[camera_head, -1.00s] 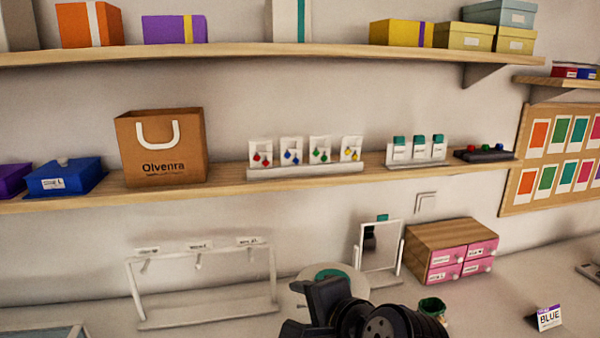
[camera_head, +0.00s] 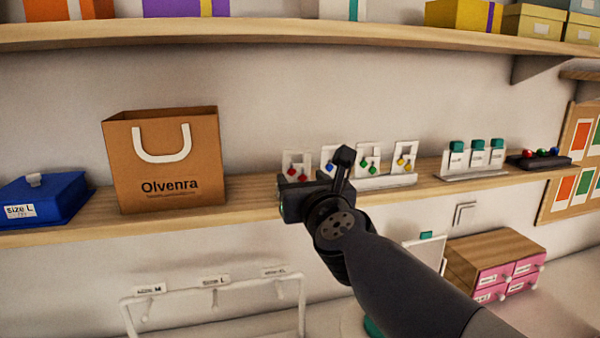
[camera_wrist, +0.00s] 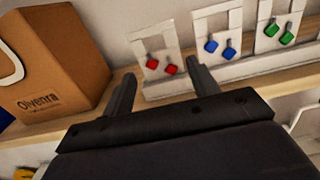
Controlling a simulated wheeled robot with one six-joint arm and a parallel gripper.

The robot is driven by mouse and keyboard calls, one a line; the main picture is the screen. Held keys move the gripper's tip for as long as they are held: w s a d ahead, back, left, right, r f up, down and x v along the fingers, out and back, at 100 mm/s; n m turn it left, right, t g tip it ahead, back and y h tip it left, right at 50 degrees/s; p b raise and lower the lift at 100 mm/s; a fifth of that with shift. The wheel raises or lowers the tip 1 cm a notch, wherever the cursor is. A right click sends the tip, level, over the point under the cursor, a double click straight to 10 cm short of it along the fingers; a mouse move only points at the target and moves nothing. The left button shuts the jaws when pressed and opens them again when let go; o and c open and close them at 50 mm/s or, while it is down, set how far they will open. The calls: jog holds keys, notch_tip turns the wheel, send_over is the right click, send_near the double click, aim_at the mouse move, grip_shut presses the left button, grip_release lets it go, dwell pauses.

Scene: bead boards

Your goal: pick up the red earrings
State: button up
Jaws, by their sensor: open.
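The red earrings (camera_wrist: 161,68) hang on a white card (camera_wrist: 148,48) at the left end of a row of earring cards on the middle shelf. In the head view the red earrings (camera_head: 293,171) show just above my gripper (camera_head: 318,178), which hides the lower part of their card. In the wrist view my gripper (camera_wrist: 158,88) is open and empty. Its two fingers point at the shelf, and the red earrings appear between the fingertips, apart from them. The blue (camera_wrist: 220,47), green (camera_wrist: 279,32) and yellow (camera_head: 404,162) earrings hang on cards to the right.
A brown paper bag (camera_head: 165,190) stands on the shelf to the left, with a blue box (camera_head: 45,200) beyond it. A white holder (camera_head: 470,172) with several teal-topped items stands to the right. The upper shelf (camera_head: 280,37) runs overhead. Bare shelf lies between bag and cards.

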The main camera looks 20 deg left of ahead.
aim_at(298, 168)
jog(key=shift+x, duration=0.8)
jog(key=p+x, duration=0.1)
jog(key=x, duration=0.1)
jog(key=r+p+x, duration=0.1)
jog(key=x, duration=0.1)
jog(key=shift+w, duration=0.1)
jog(key=shift+w+a+f, duration=0.1)
jog(key=shift+w+a, duration=0.3)
jog(key=shift+w, duration=0.05)
jog(key=c, duration=0.9)
jog(key=shift+o, duration=0.2)
